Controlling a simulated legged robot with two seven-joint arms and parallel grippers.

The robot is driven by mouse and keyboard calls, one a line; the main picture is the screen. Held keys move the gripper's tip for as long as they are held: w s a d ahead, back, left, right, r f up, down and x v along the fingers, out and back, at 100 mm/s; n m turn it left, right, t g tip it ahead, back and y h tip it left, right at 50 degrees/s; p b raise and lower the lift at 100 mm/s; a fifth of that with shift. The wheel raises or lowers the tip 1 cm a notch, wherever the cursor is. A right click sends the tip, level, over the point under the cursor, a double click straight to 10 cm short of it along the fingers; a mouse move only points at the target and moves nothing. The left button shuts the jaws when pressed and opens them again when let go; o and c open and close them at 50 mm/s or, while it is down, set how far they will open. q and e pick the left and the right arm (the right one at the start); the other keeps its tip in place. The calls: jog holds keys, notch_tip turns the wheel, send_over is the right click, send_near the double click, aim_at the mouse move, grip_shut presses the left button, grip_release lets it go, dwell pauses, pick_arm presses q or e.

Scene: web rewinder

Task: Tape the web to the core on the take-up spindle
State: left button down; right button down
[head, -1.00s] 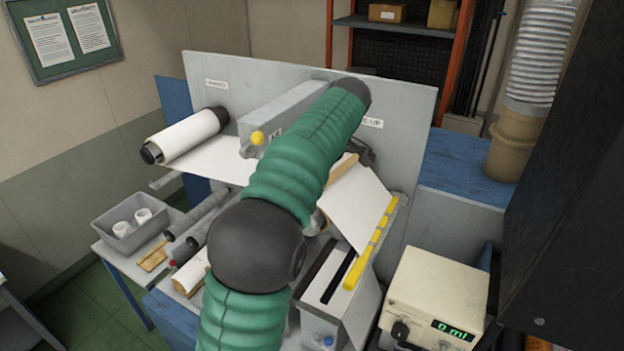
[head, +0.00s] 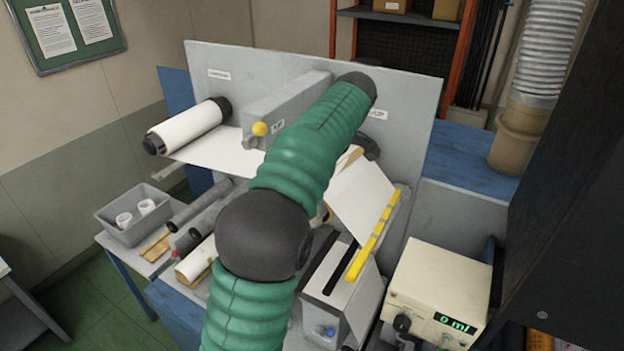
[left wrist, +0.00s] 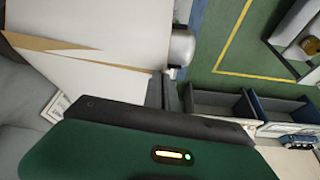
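White web runs from the supply roll (head: 190,128) as a sheet (head: 225,152) and passes behind my green arm. A white sheet (head: 358,200) shows again right of the arm, sloping down. A brown core edge (head: 349,160) peeks out near the take-up label, mostly hidden by the arm. Several yellow tape pieces (head: 372,237) line a grey edge beside the sheet. The arm's far end hides its gripper in the head view. My right gripper is out of view.
A grey bin (head: 135,222) with white rolls stands at the left, near dark rollers (head: 195,205) and a small white roll (head: 197,258). A slotted grey box (head: 325,290) and a beige meter (head: 438,290) stand in front at right.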

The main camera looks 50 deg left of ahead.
pick_arm(q)
jog(key=c, duration=1.6)
grip_release()
jog(key=shift+a, duration=0.15)
jog(key=v, duration=1.1)
jog(key=shift+w+d+r, duration=0.15)
jog(key=shift+d+r, duration=0.1)
jog(key=shift+r, duration=0.1)
